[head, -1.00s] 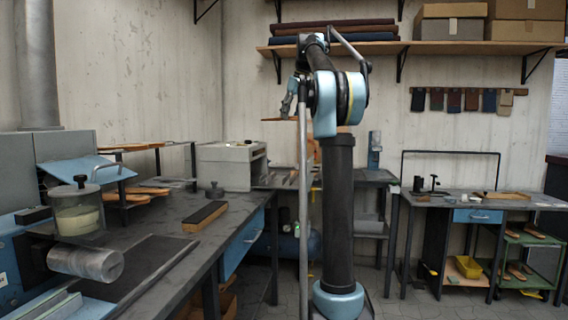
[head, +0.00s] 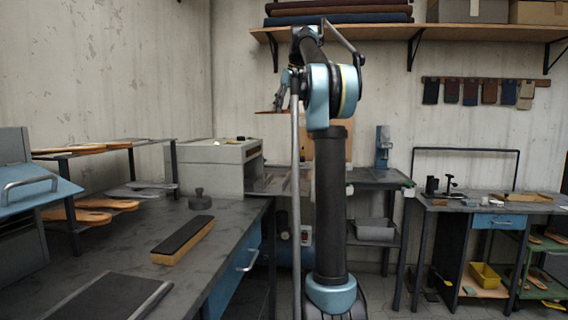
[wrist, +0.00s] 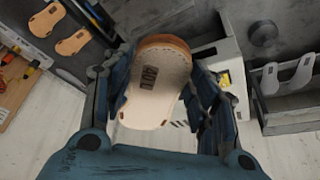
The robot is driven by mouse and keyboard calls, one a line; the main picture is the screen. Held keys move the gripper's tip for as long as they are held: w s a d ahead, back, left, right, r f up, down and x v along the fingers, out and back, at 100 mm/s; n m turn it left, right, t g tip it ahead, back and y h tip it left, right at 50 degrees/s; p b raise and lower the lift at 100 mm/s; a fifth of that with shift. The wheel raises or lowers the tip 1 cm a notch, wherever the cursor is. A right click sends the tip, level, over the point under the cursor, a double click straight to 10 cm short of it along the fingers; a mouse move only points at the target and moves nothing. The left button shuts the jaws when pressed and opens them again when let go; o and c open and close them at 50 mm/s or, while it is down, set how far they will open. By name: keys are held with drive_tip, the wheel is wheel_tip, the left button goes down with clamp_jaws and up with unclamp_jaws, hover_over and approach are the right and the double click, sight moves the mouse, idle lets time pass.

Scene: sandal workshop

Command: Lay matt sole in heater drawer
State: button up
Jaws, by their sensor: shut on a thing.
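My gripper (wrist: 160,80) is shut on a tan sole (wrist: 150,105), its fingers on both sides of it. The sole has a dark printed mark on its face and a browner heel edge. In the head view my gripper (head: 282,94) is raised above the benches, and the sole (head: 268,111) shows as a thin brown edge beneath it. A pale grey box (head: 215,168), which looks like the heater, stands at the back of the left bench. In the wrist view a pale box (wrist: 233,70) lies partly behind the sole and fingers. I cannot tell how its drawer stands.
Soles lie on a rack (head: 100,147) at left. A dark knobbed weight (head: 199,201) and a black-topped block (head: 183,240) rest on the left bench (head: 120,255). A second bench (head: 500,203) stands at right. Floor shows between the benches.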

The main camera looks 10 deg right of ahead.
drive_tip(key=shift+w+d, duration=0.1)
drive_tip(key=shift+w, duration=0.2)
drive_tip(key=shift+w+f, duration=0.1)
drive_tip(key=shift+f, duration=0.2)
drive_tip(key=shift+s+d+f+m+h, duration=0.1)
drive_tip(key=shift+s+f+m+h, duration=0.35)
drive_tip(key=shift+f+m, duration=2.8)
drive_tip(key=shift+s+d+f+n+h, duration=0.1)
drive_tip(key=shift+f+h, duration=0.65)
drive_tip(key=shift+f, duration=5.75)
drive_tip(key=shift+s+d+f+m+h, duration=0.15)
drive_tip(key=shift+f+m+h, duration=1)
drive_tip(key=shift+f, duration=3.75)
drive_tip(key=shift+a+f+m+y, duration=0.1)
drive_tip(key=shift+f+m+y, duration=0.05)
drive_tip(key=shift+m+y, duration=0.4)
drive_tip(key=o, duration=1.2)
